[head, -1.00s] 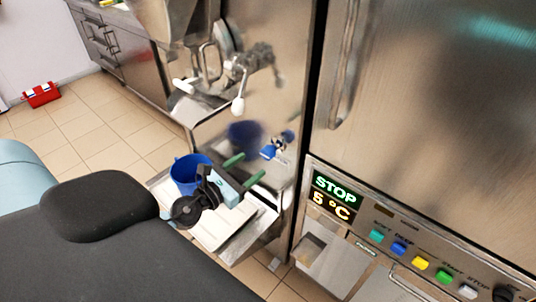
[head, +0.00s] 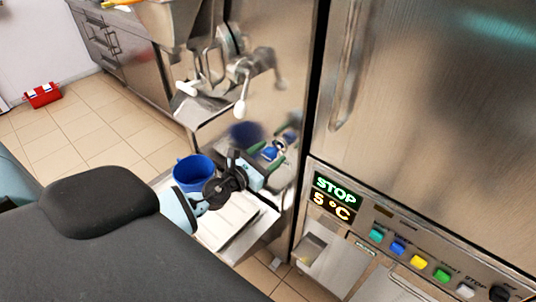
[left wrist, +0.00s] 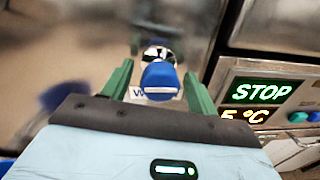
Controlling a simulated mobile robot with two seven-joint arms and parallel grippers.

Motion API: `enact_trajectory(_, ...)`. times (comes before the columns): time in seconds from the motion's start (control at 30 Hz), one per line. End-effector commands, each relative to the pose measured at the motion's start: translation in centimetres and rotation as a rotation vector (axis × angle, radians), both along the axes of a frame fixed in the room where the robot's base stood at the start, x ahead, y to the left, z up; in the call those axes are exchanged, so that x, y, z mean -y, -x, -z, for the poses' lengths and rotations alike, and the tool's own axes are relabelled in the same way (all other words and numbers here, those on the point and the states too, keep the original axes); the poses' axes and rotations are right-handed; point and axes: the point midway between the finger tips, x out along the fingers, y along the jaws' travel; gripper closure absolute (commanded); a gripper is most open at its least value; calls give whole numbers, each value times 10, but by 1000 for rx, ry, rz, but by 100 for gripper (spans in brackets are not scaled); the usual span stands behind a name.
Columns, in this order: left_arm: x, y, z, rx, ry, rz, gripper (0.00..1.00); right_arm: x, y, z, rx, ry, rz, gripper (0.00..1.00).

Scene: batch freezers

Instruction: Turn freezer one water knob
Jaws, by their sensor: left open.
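The blue water knob (head: 269,153) is on a small metal tap on the freezer's steel side panel, partly hidden by my gripper in the head view. In the left wrist view the blue knob (left wrist: 158,76) sits between the two green fingers, with a label behind it. My left gripper (head: 262,160) is open, its fingers on either side of the knob. I cannot tell whether they touch it. My left gripper also shows in the left wrist view (left wrist: 158,90). My right gripper is not in view.
A blue bucket (head: 194,172) stands on a metal tray (head: 238,240) below the tap. A control panel with a STOP display (head: 335,190) and coloured buttons is to the right.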

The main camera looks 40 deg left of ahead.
Motion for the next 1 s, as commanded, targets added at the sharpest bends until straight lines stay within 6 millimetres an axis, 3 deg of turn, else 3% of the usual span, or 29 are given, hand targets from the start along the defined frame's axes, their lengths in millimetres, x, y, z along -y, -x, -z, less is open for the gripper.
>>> enact_trajectory(0.23,0,0,1,-1,0,0,41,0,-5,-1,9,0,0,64)
enact_trajectory(0.57,0,0,0,-1,1,0,84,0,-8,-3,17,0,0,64)
enact_trajectory(1.0,0,0,2,-10,103,-1,85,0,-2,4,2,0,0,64)
